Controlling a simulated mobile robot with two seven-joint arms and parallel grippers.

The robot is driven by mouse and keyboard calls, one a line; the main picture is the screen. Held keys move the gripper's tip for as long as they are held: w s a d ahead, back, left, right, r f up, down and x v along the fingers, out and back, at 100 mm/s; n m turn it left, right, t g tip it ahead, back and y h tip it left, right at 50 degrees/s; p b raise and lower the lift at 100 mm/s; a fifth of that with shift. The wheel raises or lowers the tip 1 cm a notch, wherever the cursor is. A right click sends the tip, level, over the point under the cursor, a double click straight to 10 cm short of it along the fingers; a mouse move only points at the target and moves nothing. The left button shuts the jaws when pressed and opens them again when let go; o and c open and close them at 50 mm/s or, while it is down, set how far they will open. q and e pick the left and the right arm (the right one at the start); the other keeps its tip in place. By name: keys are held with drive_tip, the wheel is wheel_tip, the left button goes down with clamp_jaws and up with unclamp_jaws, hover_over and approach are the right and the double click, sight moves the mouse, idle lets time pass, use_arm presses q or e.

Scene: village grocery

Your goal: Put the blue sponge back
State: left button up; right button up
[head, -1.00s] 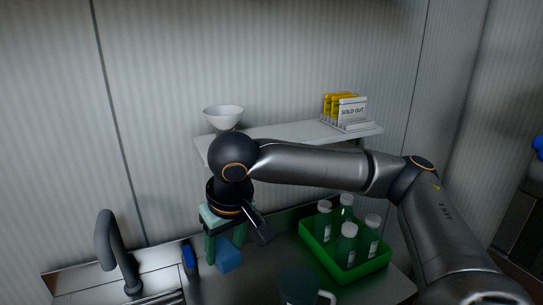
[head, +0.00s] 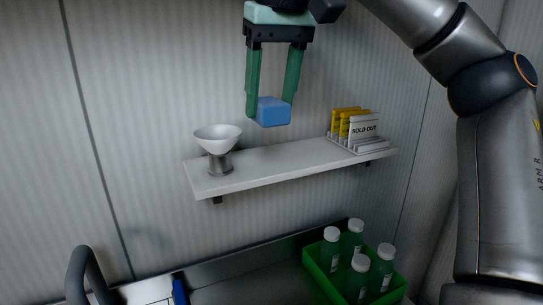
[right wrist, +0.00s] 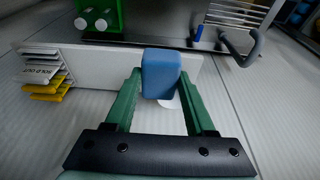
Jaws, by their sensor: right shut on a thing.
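The blue sponge (head: 273,112) is a small block held between the green fingertips of my right gripper (head: 271,106). The gripper points down and is shut on it, above the white wall shelf (head: 275,162). In the head view the sponge appears over the gap between the bowl and the sign rack, clear of the shelf surface. In the right wrist view the sponge (right wrist: 160,74) sits between the fingertips (right wrist: 160,85), with the shelf (right wrist: 105,70) behind it. My left gripper is not in view.
A white bowl on a metal foot (head: 218,136) stands at the shelf's left. A rack with yellow packs and a "SOLD OUT" card (head: 364,131) stands at its right; the middle is bare. Below are a green crate (head: 322,277) of capped bottles, a tap (head: 84,268) and a blue item (head: 179,290).

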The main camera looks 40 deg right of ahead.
drive_tip(key=w+d+f, duration=0.8)
drive_tip(key=shift+w+d+f, duration=0.15)
drive_tip(key=shift+w+d, duration=0.15)
drive_tip(key=shift+w, duration=0.1)
drive_tip(key=shift+w+d+f, duration=0.4)
drive_tip(key=shift+f, duration=1.85)
drive_tip(key=shift+w+f, duration=0.1)
drive_tip(key=o, duration=1.3)
drive_tip(key=v, duration=1.2)
